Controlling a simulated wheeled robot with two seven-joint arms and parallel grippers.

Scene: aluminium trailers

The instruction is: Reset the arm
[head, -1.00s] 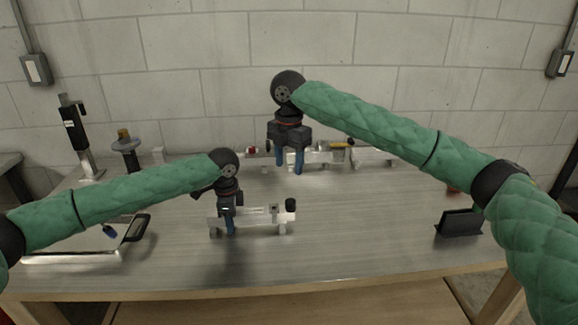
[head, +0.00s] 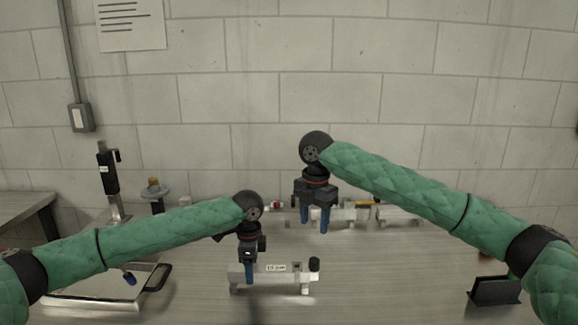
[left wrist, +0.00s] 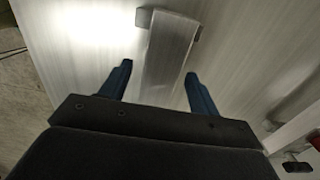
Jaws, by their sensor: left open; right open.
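My left gripper (head: 249,270) is over the left part of a small aluminium trailer (head: 291,277) with a dark knob at its right end, on the table. In the left wrist view, my left gripper (left wrist: 158,82) is open, with its blue fingers on either side of an aluminium bar (left wrist: 170,50) and apart from it. My right gripper (head: 315,218) points down with its two blue fingers spread, at the rear row of aluminium parts (head: 352,214). Whether its fingers touch a part there cannot be told.
A silver tray (head: 95,300) with a black handle lies at the left. A black upright stand (head: 108,175) and a round-topped post (head: 154,195) stand behind it. A dark holder (head: 494,292) sits at the right. The table between is clear.

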